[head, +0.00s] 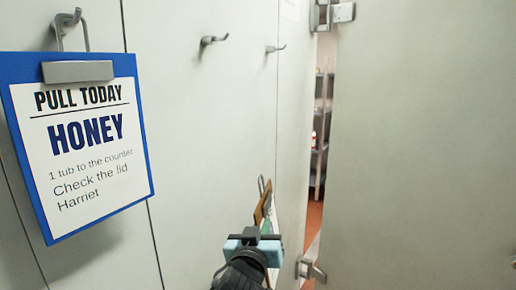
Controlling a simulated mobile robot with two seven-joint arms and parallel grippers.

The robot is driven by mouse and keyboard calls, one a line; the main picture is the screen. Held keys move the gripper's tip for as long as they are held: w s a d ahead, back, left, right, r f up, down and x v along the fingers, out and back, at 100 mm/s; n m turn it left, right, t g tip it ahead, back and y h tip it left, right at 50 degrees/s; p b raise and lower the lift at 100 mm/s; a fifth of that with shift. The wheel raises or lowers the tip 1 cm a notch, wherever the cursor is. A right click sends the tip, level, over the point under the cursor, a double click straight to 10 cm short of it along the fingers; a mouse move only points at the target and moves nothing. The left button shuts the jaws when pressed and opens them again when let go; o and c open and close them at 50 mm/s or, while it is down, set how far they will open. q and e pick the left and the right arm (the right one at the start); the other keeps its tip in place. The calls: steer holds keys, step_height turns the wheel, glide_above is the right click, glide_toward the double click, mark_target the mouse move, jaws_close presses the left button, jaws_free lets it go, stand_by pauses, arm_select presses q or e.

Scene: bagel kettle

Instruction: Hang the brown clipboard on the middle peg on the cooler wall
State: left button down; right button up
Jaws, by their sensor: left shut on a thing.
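My left gripper (253,238) is at the bottom middle of the head view, with pale blue fingers. It is shut on the brown clipboard (261,208), seen nearly edge-on, with a metal hanging loop on top. The clipboard is upright, close in front of the cooler wall (200,130) and lower than the pegs. Its front face is mostly hidden. The middle peg (213,40) is a bare metal hook, above and left of the clipboard. My right gripper is not in view.
A blue clipboard (146,165) reading "HONEY" hangs on the left peg (66,20). The right peg (275,48) is bare. A large pale door (420,140) fills the right side. Shelves (321,130) show through the gap. The wall below the middle peg is clear.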

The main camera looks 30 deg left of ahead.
arm_select(q)
steer(key=w+a+r+y, duration=0.1)
steer(key=w+r, duration=0.1)
steer(key=r, duration=0.6)
steer(key=w+r+y, duration=0.1)
steer(key=w+r, duration=0.1)
steer(key=r, duration=0.6)
steer(key=s+r+y, duration=0.1)
steer(key=s+r, duration=0.1)
steer(key=r, duration=0.7)
steer(key=s+r+g, duration=0.1)
steer(key=r, duration=0.8)
steer(key=shift+s+a+n+y, duration=0.15)
steer(key=shift+s+n+y, duration=0.15)
steer(key=shift+s+y, duration=0.1)
steer(key=shift+a+f, duration=0.1)
steer(key=a+f, duration=0.2)
steer(key=a, duration=0.7)
steer(key=shift+w+a, duration=0.4)
steer(key=shift+a+f, duration=0.15)
steer(key=shift+f, duration=0.05)
